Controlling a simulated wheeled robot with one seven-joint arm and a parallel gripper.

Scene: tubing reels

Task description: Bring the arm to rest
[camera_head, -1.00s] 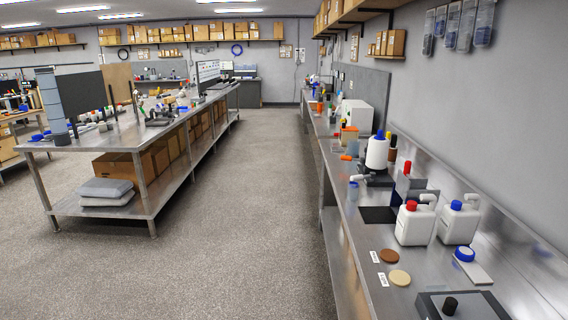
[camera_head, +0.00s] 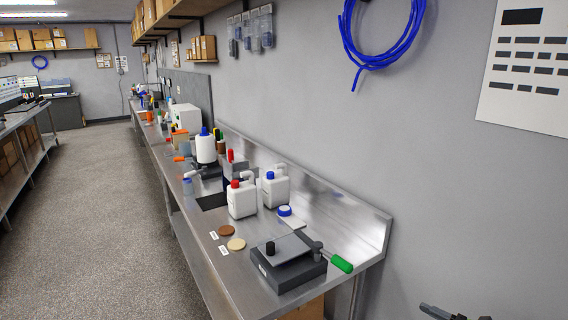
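A dark piece of my gripper (camera_head: 440,312) shows at the bottom edge on the right, in front of the grey wall and to the right of the bench end. Most of it is cut off by the picture edge, so its opening and anything in it cannot be made out. The rest of my arm is out of view.
A steel bench (camera_head: 206,273) runs along the right wall. Near its end are a dark device (camera_head: 290,276) with a green-handled lever (camera_head: 341,264) and white jugs (camera_head: 241,201). A blue tubing coil (camera_head: 383,58) hangs on the wall. The floor (camera_head: 92,235) at left is clear.

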